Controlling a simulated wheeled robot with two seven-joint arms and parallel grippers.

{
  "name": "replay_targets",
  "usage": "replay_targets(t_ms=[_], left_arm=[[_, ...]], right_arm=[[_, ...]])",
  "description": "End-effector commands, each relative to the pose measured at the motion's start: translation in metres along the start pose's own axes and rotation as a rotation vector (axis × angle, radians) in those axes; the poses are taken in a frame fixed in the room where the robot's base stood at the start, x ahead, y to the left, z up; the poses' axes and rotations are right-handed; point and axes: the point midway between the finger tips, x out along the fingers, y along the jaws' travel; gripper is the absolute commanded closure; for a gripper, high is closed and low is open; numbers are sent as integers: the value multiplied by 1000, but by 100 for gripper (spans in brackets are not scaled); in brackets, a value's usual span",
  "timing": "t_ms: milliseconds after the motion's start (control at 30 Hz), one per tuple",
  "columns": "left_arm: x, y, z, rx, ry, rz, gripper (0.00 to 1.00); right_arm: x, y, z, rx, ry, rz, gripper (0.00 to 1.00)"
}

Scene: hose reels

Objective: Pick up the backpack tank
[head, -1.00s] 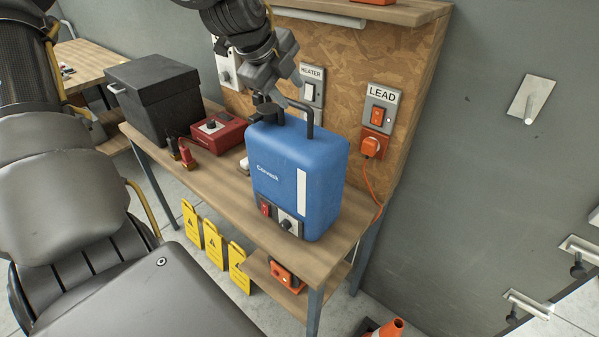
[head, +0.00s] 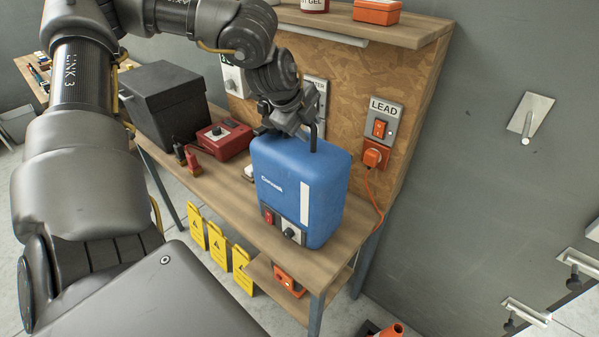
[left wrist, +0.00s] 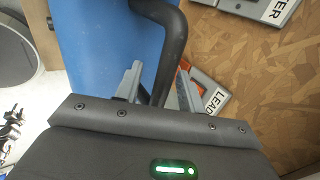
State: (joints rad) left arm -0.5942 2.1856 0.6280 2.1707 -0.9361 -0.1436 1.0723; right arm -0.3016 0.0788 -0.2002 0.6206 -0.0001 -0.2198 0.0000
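The backpack tank (head: 298,190) is blue with a black top handle, a white strip and a front switch panel. It stands upright on the wooden bench. My left gripper (head: 308,126) is at the top of the tank, over its handle. In the left wrist view my left gripper (left wrist: 160,80) is open, with one finger on each side of the black handle (left wrist: 172,50). The blue tank body (left wrist: 105,45) shows behind it. The gripper hides part of the tank's cap and handle in the head view. My right gripper is not in view.
The bench (head: 340,240) also carries a red box (head: 224,140) and a black lidded box (head: 165,102), left of the tank. A pegboard-like panel (head: 345,85) with the LEAD switch (head: 381,122) rises close behind. An orange cable hangs right of the tank. A shelf (head: 370,25) overhangs the bench.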

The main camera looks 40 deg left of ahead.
Motion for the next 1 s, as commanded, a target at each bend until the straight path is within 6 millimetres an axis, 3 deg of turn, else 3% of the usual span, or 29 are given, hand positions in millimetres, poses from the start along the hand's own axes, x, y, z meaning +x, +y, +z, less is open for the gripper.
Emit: replay_targets(t_ms=[333,633,1000], left_arm=[[5,0,0,1,0,-2,62],[5,0,0,1,0,-1,100],[5,0,0,1,0,-2,100]], right_arm=[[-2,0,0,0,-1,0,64],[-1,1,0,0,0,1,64],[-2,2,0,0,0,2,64]])
